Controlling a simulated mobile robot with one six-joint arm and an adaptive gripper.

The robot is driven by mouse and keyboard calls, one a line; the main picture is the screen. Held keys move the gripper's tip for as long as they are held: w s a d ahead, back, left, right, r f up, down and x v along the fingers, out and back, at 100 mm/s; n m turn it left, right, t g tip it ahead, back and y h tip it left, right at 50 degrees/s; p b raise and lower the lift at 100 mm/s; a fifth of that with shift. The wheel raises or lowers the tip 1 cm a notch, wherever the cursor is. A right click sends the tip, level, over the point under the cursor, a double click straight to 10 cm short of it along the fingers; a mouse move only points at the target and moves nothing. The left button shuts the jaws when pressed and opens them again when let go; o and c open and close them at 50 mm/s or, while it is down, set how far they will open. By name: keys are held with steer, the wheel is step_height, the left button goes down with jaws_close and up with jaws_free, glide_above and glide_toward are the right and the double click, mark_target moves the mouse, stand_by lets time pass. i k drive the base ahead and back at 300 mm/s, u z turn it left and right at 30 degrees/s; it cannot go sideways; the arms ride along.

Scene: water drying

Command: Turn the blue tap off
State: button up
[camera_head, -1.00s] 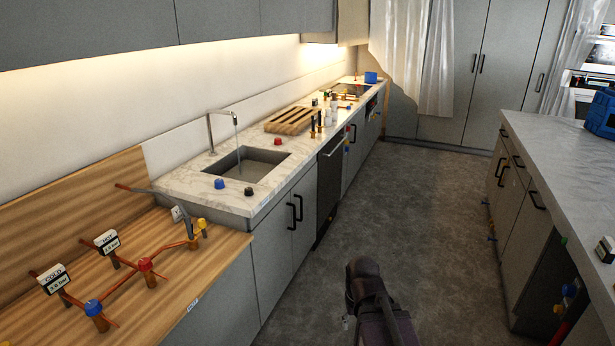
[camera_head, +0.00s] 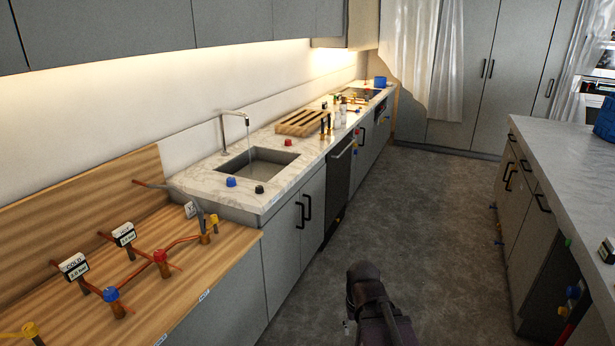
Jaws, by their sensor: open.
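A blue tap (camera_head: 111,294) sits on a copper pipe above the wooden counter (camera_head: 185,290) at lower left. A white "COLD" gauge label (camera_head: 74,266) stands beside it on the same pipe. A red tap (camera_head: 159,256) with a "HOT" gauge (camera_head: 124,234) is on the pipe behind it. Another blue knob (camera_head: 231,182) is on the marble worktop in front of the sink (camera_head: 257,165). A thin stream appears to fall from the faucet (camera_head: 236,115). A dark part of my arm shows at bottom centre; my gripper's fingers cannot be made out.
A yellow knob (camera_head: 30,329) is at the lower left edge, another yellow knob (camera_head: 213,219) near the sink. Red (camera_head: 288,142) and black (camera_head: 259,189) knobs flank the sink. The grey floor (camera_head: 390,215) is clear, with a marble island (camera_head: 570,155) at right.

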mark_target(231, 182)
steer(key=u, duration=0.1)
steer(key=i, duration=0.95)
steer(key=u, duration=0.3)
steer(key=i, duration=1)
